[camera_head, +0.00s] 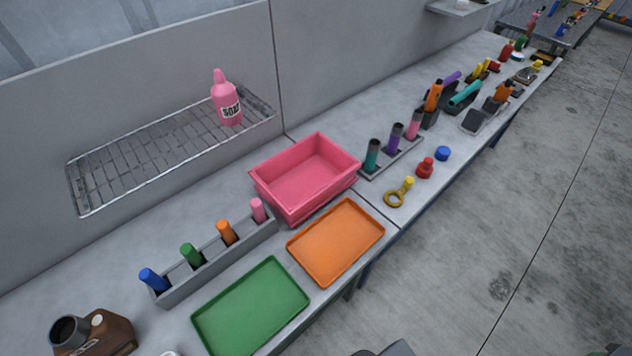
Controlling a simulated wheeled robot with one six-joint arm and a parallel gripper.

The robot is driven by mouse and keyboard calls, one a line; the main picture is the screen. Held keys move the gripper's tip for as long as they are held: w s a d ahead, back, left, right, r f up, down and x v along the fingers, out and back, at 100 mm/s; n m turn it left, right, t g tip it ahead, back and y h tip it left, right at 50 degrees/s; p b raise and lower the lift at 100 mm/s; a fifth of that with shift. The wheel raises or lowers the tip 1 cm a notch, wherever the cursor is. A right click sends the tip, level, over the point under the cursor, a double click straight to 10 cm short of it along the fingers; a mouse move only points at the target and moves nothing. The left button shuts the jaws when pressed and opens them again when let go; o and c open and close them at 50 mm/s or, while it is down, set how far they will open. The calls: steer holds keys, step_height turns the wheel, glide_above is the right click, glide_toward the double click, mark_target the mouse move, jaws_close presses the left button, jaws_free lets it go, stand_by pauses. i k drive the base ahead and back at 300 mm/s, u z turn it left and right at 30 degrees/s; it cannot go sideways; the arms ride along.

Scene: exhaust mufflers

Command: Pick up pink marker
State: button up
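The pink marker (258,210) stands upright at the right end of a grey marker holder (215,262) on the workbench. Orange (228,232), green (191,255) and blue (154,280) markers stand in the same holder, in a row to its left. The lower part of the pink marker is hidden by the holder's front wall. My gripper does not show clearly in this view; a dark grey shape at the bottom edge cannot be made out.
A pink bin (305,178) stands right beside the holder. An orange tray (337,242) and a green tray (250,308) lie in front. A wire shelf (150,152) with a pink soap bottle (226,102) is above. A brown object (105,333) sits at lower left.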

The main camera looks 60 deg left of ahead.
mark_target(257, 207)
steer(key=i, duration=1.1)
steer(key=u, duration=4.1)
steer(key=i, duration=0.5)
steer(key=z, duration=0.05)
